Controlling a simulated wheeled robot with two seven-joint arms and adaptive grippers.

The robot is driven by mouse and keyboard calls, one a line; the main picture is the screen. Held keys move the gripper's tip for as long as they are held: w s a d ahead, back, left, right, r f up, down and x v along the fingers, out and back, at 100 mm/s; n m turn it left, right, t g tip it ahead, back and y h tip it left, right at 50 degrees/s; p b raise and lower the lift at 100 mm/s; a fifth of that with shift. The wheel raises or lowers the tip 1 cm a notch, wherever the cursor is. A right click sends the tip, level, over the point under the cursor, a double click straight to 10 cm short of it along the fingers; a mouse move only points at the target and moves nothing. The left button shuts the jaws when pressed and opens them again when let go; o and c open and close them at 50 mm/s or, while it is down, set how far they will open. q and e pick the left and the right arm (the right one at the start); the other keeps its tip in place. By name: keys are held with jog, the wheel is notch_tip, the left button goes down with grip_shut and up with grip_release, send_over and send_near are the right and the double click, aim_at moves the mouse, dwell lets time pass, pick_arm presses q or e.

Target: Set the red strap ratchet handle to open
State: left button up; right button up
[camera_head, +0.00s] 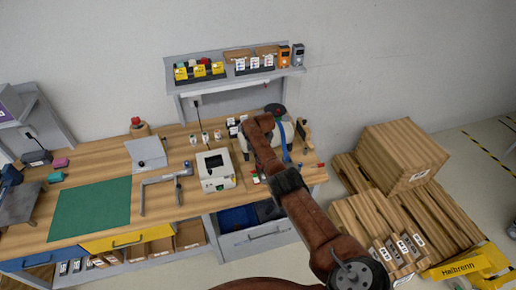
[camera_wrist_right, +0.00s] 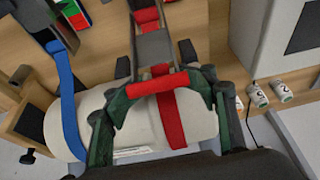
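In the right wrist view, a white roll (camera_wrist_right: 95,125) lies under a red strap (camera_wrist_right: 170,118) and a blue strap (camera_wrist_right: 70,95). The red strap's ratchet (camera_wrist_right: 153,48) has a grey metal frame. Its red-gripped handle bar (camera_wrist_right: 150,88) crosses the middle of the view. My right gripper (camera_wrist_right: 162,98) has its fingers spread wide, one near each end of this bar; I cannot tell whether they touch it. In the head view, the blue strap (camera_head: 284,140) shows beside my right arm, which hides much of the roll and the red ratchet. My left gripper is out of view.
A white boxy device (camera_head: 214,170) stands on the wooden bench left of my arm, near a metal bracket (camera_head: 160,188) and a green mat (camera_head: 92,208). A shelf (camera_head: 235,78) hangs above. Cartons (camera_head: 403,157) and pallets stand to the right. In the wrist view, small labelled cylinders (camera_wrist_right: 282,92) are at the right.

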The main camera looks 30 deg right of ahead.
jog(key=o, duration=1.4)
jog(key=shift+w+d+r, duration=0.15)
jog(key=shift+w+r, duration=0.05)
jog(key=shift+r, duration=0.2)
jog(key=shift+w+d+r, duration=0.1)
jog(key=shift+w+r, duration=0.05)
jog(key=shift+r, duration=0.25)
jog(key=shift+c, duration=0.2)
jog(key=shift+o, duration=0.8)
jog(key=shift+s, duration=0.1)
jog(key=o, duration=0.3)
jog(key=shift+s+a+f, duration=0.1)
jog(key=shift+s+a, duration=0.05)
jog(key=shift+s, duration=0.1)
jog(key=shift+o, duration=0.3)
jog(key=shift+w+f, duration=0.1)
jog(key=shift+f, duration=0.15)
jog(key=shift+a, duration=0.1)
jog(key=v, duration=1.2)
jog(key=shift+c, duration=0.4)
